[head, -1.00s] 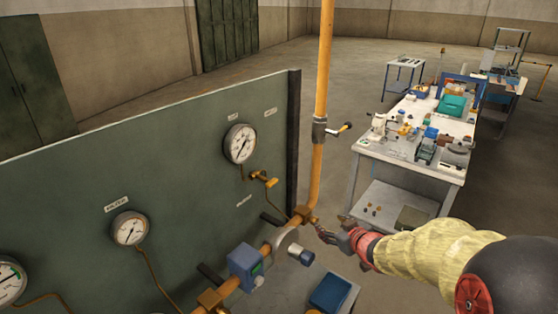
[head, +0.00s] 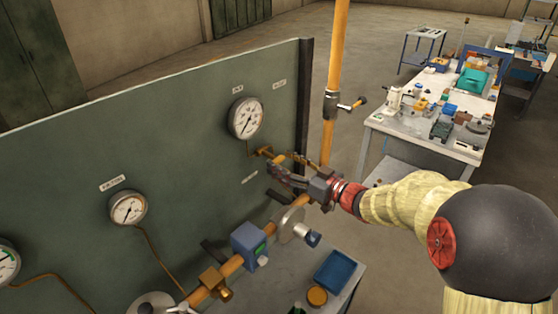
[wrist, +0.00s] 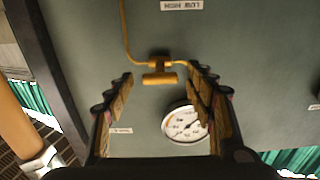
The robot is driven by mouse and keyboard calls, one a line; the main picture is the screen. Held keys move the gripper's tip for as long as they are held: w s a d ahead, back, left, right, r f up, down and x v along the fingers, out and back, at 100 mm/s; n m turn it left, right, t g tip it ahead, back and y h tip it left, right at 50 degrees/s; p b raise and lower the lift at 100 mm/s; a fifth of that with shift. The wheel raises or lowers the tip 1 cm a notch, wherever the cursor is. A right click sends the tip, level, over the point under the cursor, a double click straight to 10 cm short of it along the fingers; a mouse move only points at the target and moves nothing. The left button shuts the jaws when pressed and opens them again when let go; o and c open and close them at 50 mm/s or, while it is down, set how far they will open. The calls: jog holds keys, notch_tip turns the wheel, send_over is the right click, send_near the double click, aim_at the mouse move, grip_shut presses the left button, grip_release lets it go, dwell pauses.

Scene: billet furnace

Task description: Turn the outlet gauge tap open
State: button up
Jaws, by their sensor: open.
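The outlet gauge tap is a small brass tap (head: 263,152) on the green panel, just below the right-hand round gauge (head: 246,118). In the wrist view the tap (wrist: 158,78) shows its bar handle lying crosswise, with a thin pipe running from it. My gripper (head: 278,165) is beside the tap, reaching left towards the panel. In the wrist view my gripper (wrist: 160,73) is open, with the tap framed between its two fingertips. I see no contact, and the remaining distance to the tap is hard to tell. The gauge (wrist: 185,123) shows partly behind the right finger.
A yellow vertical pipe (head: 337,65) with a valve lever (head: 353,104) stands right of the panel. A lower pipe line carries a blue box (head: 248,245) and fittings below my gripper. A blue tray (head: 334,269) and a cluttered workbench (head: 385,124) stand further right.

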jog(key=shift+x, duration=1.05)
jog(key=shift+c, duration=1.4)
jog(key=c, duration=0.9)
